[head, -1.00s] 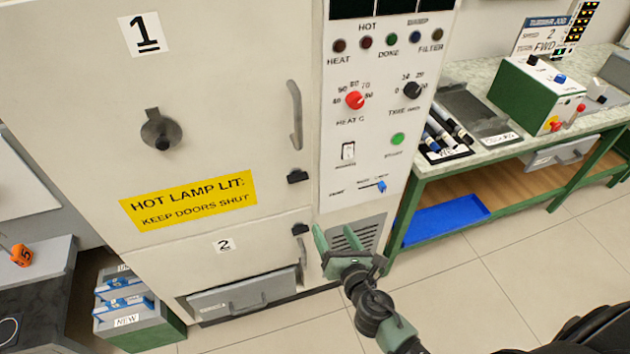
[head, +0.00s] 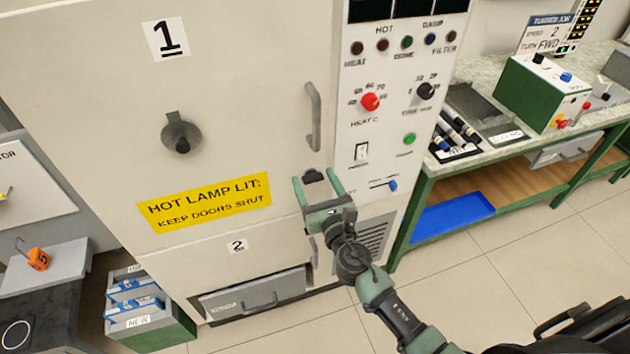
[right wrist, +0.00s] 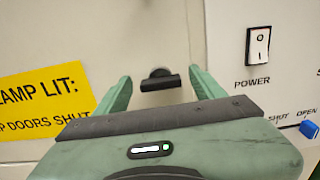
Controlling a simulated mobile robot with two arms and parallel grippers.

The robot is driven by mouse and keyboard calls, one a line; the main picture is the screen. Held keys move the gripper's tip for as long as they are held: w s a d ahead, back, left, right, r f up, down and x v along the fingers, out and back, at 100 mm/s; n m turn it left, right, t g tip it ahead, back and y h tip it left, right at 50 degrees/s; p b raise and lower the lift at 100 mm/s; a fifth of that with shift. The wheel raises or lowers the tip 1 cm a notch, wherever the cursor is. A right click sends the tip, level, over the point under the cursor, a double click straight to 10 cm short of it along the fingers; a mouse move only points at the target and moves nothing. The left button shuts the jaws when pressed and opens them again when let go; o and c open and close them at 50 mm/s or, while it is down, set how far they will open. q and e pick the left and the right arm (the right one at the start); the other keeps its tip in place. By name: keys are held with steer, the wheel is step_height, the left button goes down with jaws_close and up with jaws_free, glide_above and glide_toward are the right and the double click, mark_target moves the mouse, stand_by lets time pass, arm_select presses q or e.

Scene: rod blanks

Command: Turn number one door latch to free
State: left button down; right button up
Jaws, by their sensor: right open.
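The number one door (head: 245,100) is a large cream panel with a "1" label, and it looks closed. Its latch (head: 314,176) is a small dark handle near the door's lower right edge. In the right wrist view the latch (right wrist: 160,80) lies roughly level, crosswise on a round boss. My right gripper (head: 317,188) is open, its green fingers on either side of the latch as seen from the head. In the right wrist view the fingers (right wrist: 158,85) flank the latch with gaps; contact cannot be seen. My left gripper is not in view.
A vertical door handle (head: 314,117) is just above the latch. The control panel (head: 385,140) with knobs and a power switch (right wrist: 258,48) is close on the right. Door two (head: 215,262) is below. A green bench (head: 455,185) stands at right.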

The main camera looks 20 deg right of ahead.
steer(key=c, duration=1.4)
steer(key=shift+o, duration=0.2)
steer(key=m+b, duration=0.2)
steer(key=m, duration=0.2)
steer(key=shift+d+f+m, duration=0.1)
steer(key=shift+m, duration=0.3)
steer(key=m+b, duration=0.1)
steer(key=m, duration=0.3)
steer(key=shift+m, duration=0.3)
steer(key=shift+d+f+m+b, duration=0.1)
steer(key=shift+m+b, duration=0.55)
steer(key=shift+m, duration=3.65)
steer(key=o, duration=1.4)
steer(key=shift+c, duration=0.2)
